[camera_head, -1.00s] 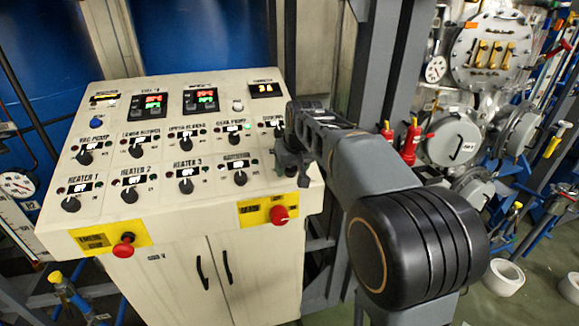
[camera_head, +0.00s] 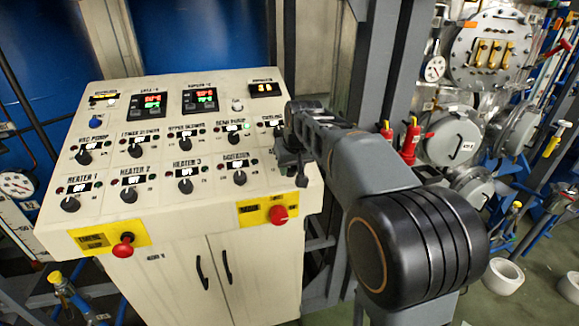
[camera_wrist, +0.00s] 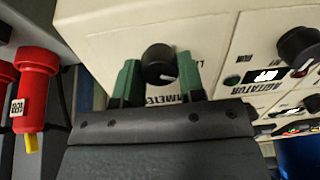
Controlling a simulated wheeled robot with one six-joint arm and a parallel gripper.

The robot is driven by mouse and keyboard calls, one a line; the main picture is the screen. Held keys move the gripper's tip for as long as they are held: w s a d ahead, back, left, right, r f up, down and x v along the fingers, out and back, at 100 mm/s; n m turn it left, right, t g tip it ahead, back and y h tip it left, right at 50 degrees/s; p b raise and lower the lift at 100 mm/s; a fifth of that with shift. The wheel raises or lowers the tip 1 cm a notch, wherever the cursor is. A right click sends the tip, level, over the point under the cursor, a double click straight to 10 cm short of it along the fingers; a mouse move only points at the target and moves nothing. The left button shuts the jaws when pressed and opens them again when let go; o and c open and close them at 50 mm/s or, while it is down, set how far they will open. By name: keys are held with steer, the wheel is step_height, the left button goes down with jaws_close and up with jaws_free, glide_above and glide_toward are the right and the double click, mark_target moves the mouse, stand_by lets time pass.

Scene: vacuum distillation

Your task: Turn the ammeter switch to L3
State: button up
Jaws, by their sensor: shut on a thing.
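The ammeter switch (camera_wrist: 159,65) is a round black knob with a small white mark on the cream panel. In the wrist view it sits between the two green fingers of my gripper (camera_wrist: 158,78), which is shut on it. The lettering beside the knob is partly covered by my gripper, so the position it points to cannot be read. In the head view my gripper (camera_head: 292,163) is at the right edge of the control panel (camera_head: 215,205), and my arm hides the switch's label.
The agitator knob (camera_wrist: 298,46) is close to the right in the wrist view. Red emergency buttons (camera_head: 123,247) (camera_head: 279,214) sit on the panel's front. Red-handled valves (camera_head: 411,138) stand right of the panel, near my arm. Several heater and pump knobs fill the panel's left.

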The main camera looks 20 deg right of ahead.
steer(key=shift+m, duration=0.3)
steer(key=m, duration=0.5)
steer(key=shift+m, duration=0.4)
steer(key=m, duration=0.5)
steer(key=shift+s+d+b, duration=0.1)
steer(key=shift+b, duration=0.2)
steer(key=m, duration=0.6)
steer(key=shift+m+h, duration=0.3)
steer(key=shift+m, duration=0.1)
steer(key=m, duration=0.5)
steer(key=shift+s+b, duration=0.1)
steer(key=shift+b, duration=0.25)
steer(key=shift+m, duration=0.4)
steer(key=o, duration=0.9)
